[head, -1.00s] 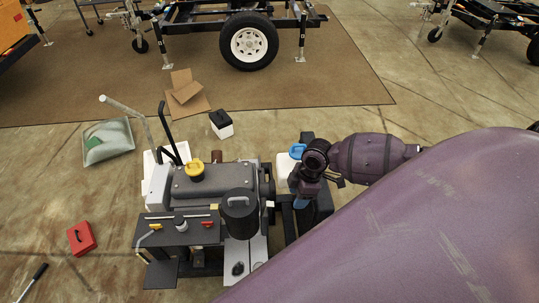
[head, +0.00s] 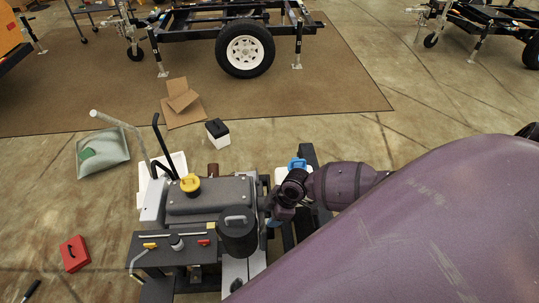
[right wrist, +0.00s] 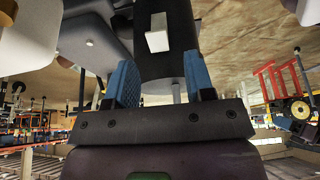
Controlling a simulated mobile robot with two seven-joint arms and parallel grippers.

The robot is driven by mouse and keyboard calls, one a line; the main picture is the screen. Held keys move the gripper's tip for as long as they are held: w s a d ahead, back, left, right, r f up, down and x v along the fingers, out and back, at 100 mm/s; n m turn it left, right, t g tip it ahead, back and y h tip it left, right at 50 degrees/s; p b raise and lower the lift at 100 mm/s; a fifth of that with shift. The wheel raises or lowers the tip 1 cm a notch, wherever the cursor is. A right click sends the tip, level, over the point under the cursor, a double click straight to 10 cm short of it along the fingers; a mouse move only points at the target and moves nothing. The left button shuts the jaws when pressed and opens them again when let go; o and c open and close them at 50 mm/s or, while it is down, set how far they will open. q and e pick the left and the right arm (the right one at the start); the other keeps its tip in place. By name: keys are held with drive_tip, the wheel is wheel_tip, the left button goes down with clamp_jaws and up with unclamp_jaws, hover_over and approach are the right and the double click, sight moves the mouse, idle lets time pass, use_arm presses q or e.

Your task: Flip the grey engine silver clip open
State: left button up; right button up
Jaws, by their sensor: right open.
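The grey engine (head: 210,194) stands low in the head view, with a yellow cap on top and a dark cylinder (head: 237,235) at its right front. In the right wrist view, a pale silvery rectangular clip (right wrist: 157,33) sits on the side of the dark cylinder (right wrist: 182,58). My right gripper (head: 270,220) is beside the cylinder's right side in the head view. In the right wrist view, my right gripper (right wrist: 161,82) is open. Its two blue fingers stand apart, with the clip ahead between them. I cannot tell whether they touch anything. My left gripper is not in view.
A red case (head: 75,253) is on the floor at left. A wheeled trailer frame (head: 245,50) stands on the brown mat behind.

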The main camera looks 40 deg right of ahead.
drive_tip(key=shift+x, duration=1.45)
clamp_jaws()
